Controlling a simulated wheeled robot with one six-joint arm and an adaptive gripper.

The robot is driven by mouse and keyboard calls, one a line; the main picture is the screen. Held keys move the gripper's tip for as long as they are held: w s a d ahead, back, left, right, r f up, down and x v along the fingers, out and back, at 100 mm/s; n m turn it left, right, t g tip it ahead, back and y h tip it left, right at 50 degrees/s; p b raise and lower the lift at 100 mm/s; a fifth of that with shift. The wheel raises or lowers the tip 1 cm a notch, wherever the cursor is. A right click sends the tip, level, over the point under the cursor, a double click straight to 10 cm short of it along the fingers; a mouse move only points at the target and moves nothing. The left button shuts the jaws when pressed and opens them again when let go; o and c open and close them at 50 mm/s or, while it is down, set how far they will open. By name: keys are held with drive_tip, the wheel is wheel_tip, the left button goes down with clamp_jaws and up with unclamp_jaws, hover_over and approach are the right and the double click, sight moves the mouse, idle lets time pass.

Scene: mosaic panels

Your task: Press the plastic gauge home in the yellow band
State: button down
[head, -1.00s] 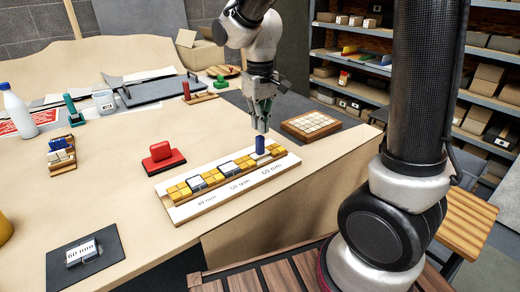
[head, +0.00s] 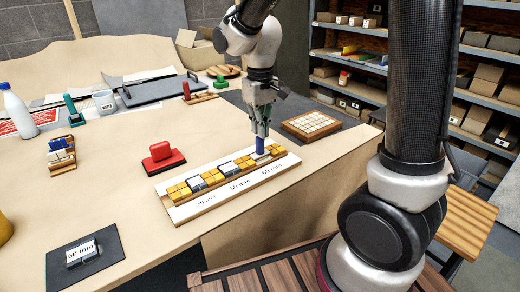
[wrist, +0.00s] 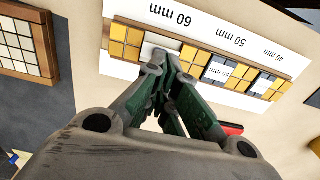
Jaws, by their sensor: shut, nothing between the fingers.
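The yellow band (head: 180,192) is a row of yellow tiles with grey-white pieces set in it, on a white board marked 40, 50 and 60 mm. In the wrist view a pale piece (wrist: 152,48) lies in the gap between yellow tiles there.
A red block with a handle (head: 162,157) stands left of the board. A 60 mm block (head: 82,251) lies on a dark mat (head: 112,240) at front left. A tile grid (head: 311,126) lies to the right.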

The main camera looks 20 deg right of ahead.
drive_tip(key=shift+f, duration=0.6)
idle(0.9)
drive_tip(key=shift+r, duration=4.05)
drive_tip(key=s+d+r+m+t, duration=0.1)
drive_tip(key=s+d+r+t, duration=0.1)
drive_tip(key=s+d, duration=0.5)
drive_tip(key=s+d+r+m+t, duration=0.2)
drive_tip(key=s+d, duration=0.6)
drive_tip(key=s, duration=0.4)
drive_tip(key=shift+m, duration=0.3)
